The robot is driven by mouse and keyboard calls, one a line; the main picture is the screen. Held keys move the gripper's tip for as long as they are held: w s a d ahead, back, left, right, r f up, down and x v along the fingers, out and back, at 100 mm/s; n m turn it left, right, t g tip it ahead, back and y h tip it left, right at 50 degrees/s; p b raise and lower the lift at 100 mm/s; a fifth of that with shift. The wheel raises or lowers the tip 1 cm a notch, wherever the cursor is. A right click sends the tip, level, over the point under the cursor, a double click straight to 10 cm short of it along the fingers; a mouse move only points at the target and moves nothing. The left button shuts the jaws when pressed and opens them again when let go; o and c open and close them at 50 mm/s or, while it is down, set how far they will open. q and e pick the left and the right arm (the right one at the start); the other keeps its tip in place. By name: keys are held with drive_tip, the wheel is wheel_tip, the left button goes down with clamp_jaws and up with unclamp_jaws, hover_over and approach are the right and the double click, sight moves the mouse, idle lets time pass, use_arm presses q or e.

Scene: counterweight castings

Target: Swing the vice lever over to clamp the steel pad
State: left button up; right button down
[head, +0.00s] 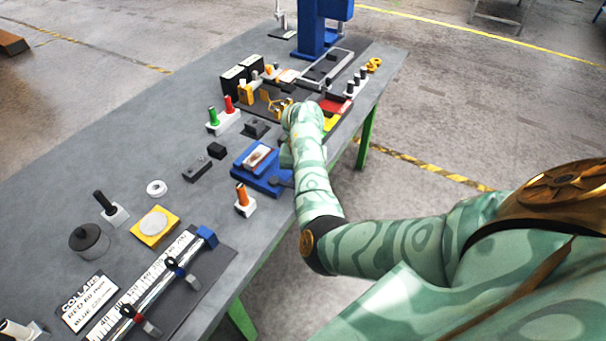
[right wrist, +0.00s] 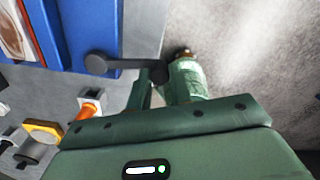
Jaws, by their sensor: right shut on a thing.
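The blue vice (head: 250,177) stands on the bench near its right edge and also shows at the top left of the right wrist view (right wrist: 50,30). A pale block with a brownish top (head: 258,156), apparently the steel pad, sits in it; I cannot tell how tightly it is held. The dark vice lever (right wrist: 122,63) reaches from its pivot on the vice out to the right. My right gripper (right wrist: 163,84) is shut on the lever's end knob, which shows between its fingers. In the head view my arm partly covers this grip. My left gripper is not in view.
An orange-handled tool in a white block (head: 243,199) stands just in front of the vice. Black blocks (head: 216,151) lie to its left, and a white block with green and red handles (head: 223,122) stands behind.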

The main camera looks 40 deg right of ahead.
drive_tip(key=c, duration=1.3)
unclamp_jaws()
drive_tip(key=shift+o, duration=0.2)
drive_tip(key=shift+r, duration=0.1)
wheel_tip(320, 180, up, 16)
drive_tip(key=p, duration=0.6)
drive_tip(key=shift+r, duration=0.15)
